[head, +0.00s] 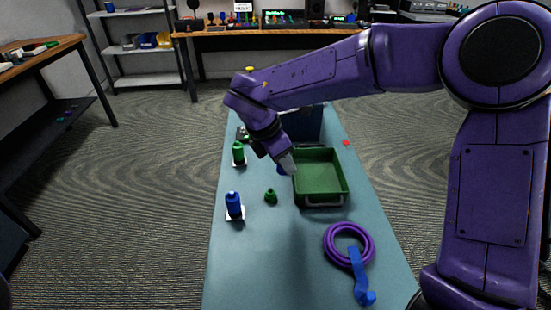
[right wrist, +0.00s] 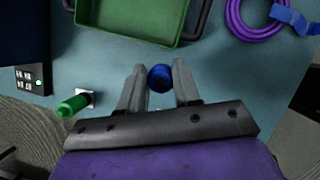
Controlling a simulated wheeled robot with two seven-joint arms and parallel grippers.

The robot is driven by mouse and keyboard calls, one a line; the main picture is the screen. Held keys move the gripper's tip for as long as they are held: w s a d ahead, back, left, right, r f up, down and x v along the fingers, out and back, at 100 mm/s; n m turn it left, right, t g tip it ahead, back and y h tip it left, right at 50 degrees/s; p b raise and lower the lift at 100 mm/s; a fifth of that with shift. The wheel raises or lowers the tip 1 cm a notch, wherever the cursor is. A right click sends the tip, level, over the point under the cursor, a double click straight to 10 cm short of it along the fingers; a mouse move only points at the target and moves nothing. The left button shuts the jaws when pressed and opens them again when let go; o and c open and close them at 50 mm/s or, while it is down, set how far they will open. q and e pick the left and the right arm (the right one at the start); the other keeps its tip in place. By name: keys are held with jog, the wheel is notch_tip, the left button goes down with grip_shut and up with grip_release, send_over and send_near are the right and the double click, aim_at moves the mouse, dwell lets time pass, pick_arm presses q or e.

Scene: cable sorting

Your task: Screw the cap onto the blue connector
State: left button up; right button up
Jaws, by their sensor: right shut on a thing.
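The blue connector (head: 234,204) stands upright on a small white plate near the table's left edge. My right gripper (head: 288,165) is at the left wall of the green tray, beyond and to the right of the connector. It is shut on the blue cap (right wrist: 160,78), which shows as a round blue piece between the two fingers in the right wrist view. In the head view only a sliver of the blue cap (head: 281,169) shows beside the fingers. The connector is not visible in the right wrist view. My left gripper is not in view.
A green connector (head: 238,154) stands farther back on the left. A loose green cap (head: 270,196) sits mid-table. The green tray (head: 321,202) is right of it. A purple cable coil (head: 328,238) with a blue strap lies in front. A dark blue bin (head: 307,124) stands behind.

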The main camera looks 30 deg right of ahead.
aim_at(234, 204)
jog(key=shift+s+a+r, duration=0.1)
jog(key=shift+s+r, duration=0.15)
jog(key=shift+s, duration=0.2)
jog(key=shift+s+a+r, duration=0.1)
jog(key=shift+s+r, duration=0.1)
jog(key=shift+s, duration=0.25)
jog(key=w+a+f+m+g+y, duration=0.1)
jog(key=a+f+m, duration=0.1)
jog(key=m, duration=0.3)
jog(key=w+a+f+m+g+y, duration=0.1)
jog(key=w+a+f+m+g, duration=0.1)
jog(key=m, duration=0.3)
jog(key=w+a+f+m+g+y, duration=0.1)
jog(key=w+a+f+m+y, duration=0.1)
jog(key=m, duration=0.4)
jog(key=shift+w+f, duration=0.1)
jog(key=shift+f, duration=0.35)
jog(key=shift+w+a+f+m+y, duration=0.15)
jog(key=shift+a+m+y, duration=0.2)
jog(key=shift+m, duration=0.35)
